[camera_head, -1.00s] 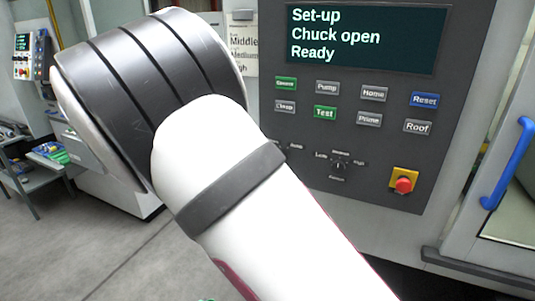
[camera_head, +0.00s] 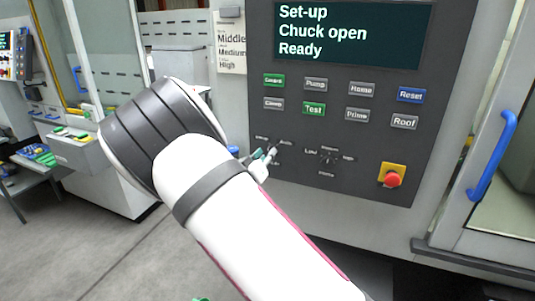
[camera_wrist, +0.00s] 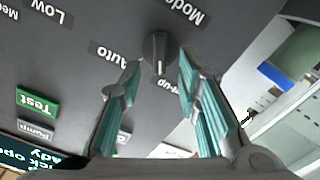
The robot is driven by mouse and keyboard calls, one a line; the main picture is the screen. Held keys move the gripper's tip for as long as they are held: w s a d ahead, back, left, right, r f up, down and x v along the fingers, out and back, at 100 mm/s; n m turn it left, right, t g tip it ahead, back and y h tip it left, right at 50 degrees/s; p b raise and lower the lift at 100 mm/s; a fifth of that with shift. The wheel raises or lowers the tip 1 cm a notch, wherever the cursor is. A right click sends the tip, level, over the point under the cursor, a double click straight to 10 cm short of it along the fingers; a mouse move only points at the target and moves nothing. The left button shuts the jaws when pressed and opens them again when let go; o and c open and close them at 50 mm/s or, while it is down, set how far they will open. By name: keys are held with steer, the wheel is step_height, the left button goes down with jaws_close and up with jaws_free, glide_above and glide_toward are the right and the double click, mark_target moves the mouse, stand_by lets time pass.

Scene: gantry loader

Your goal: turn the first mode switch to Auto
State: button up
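The first mode switch (camera_wrist: 157,52) is a dark round knob with a raised grip on the grey panel. In the wrist view, the Auto label (camera_wrist: 110,54) lies left of it, the Set-up label is partly hidden behind a finger, and the Mode label is above. My gripper (camera_wrist: 160,66) is open, with teal finger pads on either side of the knob; contact cannot be told. In the head view, my gripper (camera_head: 265,158) is at the panel's lower left and mostly hides the switch. The display (camera_head: 350,32) reads "Set-up, Chuck open, Ready".
A second rotary switch (camera_head: 328,157) is to the right, and a red stop button (camera_head: 392,178) on yellow farther right. Rows of buttons, including green Test (camera_head: 314,109), are above. A blue door handle (camera_head: 493,155) stands at the right.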

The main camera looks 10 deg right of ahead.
steer(key=shift+x, duration=0.95)
jaws_close()
steer(key=shift+m, duration=0.4)
steer(key=m, duration=1.1)
steer(key=shift+s+d, duration=0.3)
steer(key=shift+d, duration=0.1)
steer(key=shift+p, duration=0.3)
